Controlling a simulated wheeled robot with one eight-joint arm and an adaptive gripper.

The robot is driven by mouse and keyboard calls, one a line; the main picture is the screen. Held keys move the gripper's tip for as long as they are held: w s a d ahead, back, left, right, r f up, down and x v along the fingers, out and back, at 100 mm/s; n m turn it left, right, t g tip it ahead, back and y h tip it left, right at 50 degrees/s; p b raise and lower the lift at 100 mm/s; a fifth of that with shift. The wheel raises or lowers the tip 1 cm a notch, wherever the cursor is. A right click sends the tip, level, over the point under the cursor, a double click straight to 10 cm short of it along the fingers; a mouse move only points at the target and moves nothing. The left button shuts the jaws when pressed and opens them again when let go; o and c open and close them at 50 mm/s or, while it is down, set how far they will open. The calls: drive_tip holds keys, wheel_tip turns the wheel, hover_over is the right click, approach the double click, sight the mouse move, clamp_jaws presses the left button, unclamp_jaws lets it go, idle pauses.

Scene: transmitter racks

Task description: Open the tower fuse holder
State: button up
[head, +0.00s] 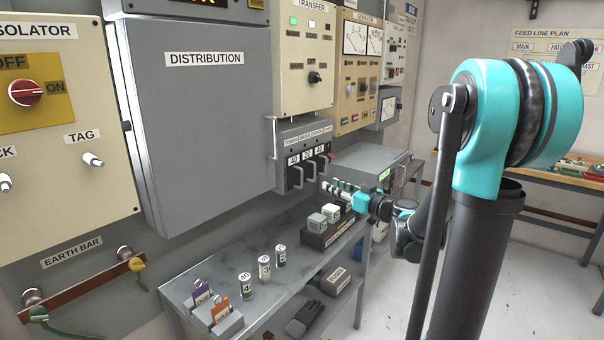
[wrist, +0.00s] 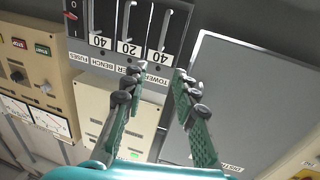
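The tower fuse holder (head: 293,176) is the leftmost of three handled holders on the grey fuse box (head: 303,145). Its handle is upright against the front, with a 40 label. The wrist view is upside down; there the tower holder (wrist: 163,32) is the rightmost, above the TOWER label. My gripper (head: 330,186) is below and right of the holder in the head view, apart from the box. In the wrist view my gripper (wrist: 162,72) has its two green-padded fingers spread with nothing between them. The fingertips overlap the box's lower edge in that picture.
Two more holders, 20 (wrist: 127,30) and 40 (wrist: 98,25), stand beside it, with a red switch (head: 331,156) at the box's right. The distribution cabinet (head: 200,120) is left. The bench (head: 215,265) below carries several fuses, tags and a dark block (head: 318,238).

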sight(302, 170)
drive_tip(key=x, duration=1.5)
drive_tip(key=shift+w+a, duration=0.2)
drive_tip(key=shift+a, duration=0.2)
clamp_jaws()
